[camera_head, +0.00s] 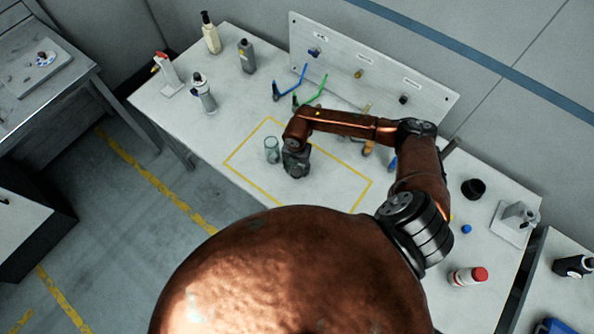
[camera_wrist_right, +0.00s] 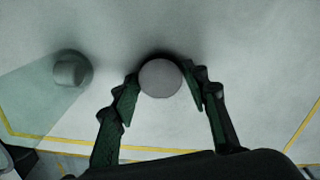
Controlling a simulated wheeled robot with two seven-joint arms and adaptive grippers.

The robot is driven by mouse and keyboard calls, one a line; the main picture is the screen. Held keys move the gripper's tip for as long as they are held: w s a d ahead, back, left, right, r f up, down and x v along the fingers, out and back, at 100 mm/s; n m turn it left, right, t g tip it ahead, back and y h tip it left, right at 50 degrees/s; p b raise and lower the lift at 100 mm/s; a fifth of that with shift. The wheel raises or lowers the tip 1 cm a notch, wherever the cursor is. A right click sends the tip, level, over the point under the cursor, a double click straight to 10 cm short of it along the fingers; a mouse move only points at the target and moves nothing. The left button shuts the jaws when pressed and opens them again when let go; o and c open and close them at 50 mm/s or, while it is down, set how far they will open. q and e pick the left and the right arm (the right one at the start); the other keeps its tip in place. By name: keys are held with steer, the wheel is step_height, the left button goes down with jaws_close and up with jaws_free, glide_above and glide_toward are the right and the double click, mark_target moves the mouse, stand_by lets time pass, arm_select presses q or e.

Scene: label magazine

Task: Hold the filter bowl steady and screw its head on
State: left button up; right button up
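The clear, greenish filter bowl (camera_head: 271,150) stands upright on the table inside the yellow outline, with no gripper on it. In the right wrist view the see-through bowl (camera_wrist_right: 72,70) is at the left, apart from my right fingers. My right gripper (camera_head: 296,168) is just right of the bowl in the head view, pointing down. In the wrist view its fingers (camera_wrist_right: 162,82) meet both sides of a round grey piece, apparently the filter head (camera_wrist_right: 160,78). The head view hides this piece behind the gripper. Whether it touches the table is unclear. My left gripper is not in view.
A yellow outline (camera_head: 236,152) marks the work area. Bottles (camera_head: 246,56) and a spray can (camera_head: 203,93) stand at the left. A panel (camera_head: 430,92) rises behind, with blue and green hoses before it. A black cup (camera_head: 473,188) and a red-capped bottle (camera_head: 468,276) are at right.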

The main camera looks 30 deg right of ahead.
mark_target(296, 170)
steer(key=c, duration=0.3)
steer(key=shift+r, duration=0.15)
steer(key=shift+r, duration=0.25)
step_height(296, 170, up, 2)
steer(key=shift+w+r+b, duration=0.1)
steer(key=shift+r+b, duration=0.1)
steer(key=shift+b, duration=0.25)
steer(key=s+a+r+b, duration=0.1)
steer(key=s+a+r, duration=0.8)
steer(key=s+r, duration=0.1)
steer(key=shift+s+a, duration=0.2)
steer(key=shift+a, duration=0.1)
steer(key=shift+w, duration=0.1)
